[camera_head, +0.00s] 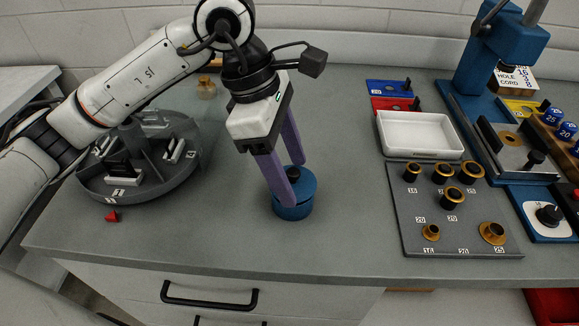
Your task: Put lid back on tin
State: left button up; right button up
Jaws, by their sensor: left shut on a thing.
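A blue round tin (293,206) stands upright on the grey bench, near the middle. Its blue lid (303,183) with a dark knob (293,174) shows at the top of the tin. My left gripper (293,180) comes down from above with its purple fingers on either side of the knob, and it is shut on the lid's knob. The near finger hides part of the lid, so I cannot tell whether the lid is fully seated or just above the rim. My right gripper is not in view.
A grey round carousel (140,190) stands at the left, with a small red piece (112,216) before it. A white tray (420,135), a grey board (415,225) with brass parts and a blue press (500,50) stand at the right. The bench around the tin is clear.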

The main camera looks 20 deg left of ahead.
pick_arm(q)
jog(key=shift+f+b, duration=0.6)
jog(key=shift+b, duration=0.05)
jog(key=o, duration=1.1)
jog(key=v, duration=1)
jog(key=shift+r, duration=0.15)
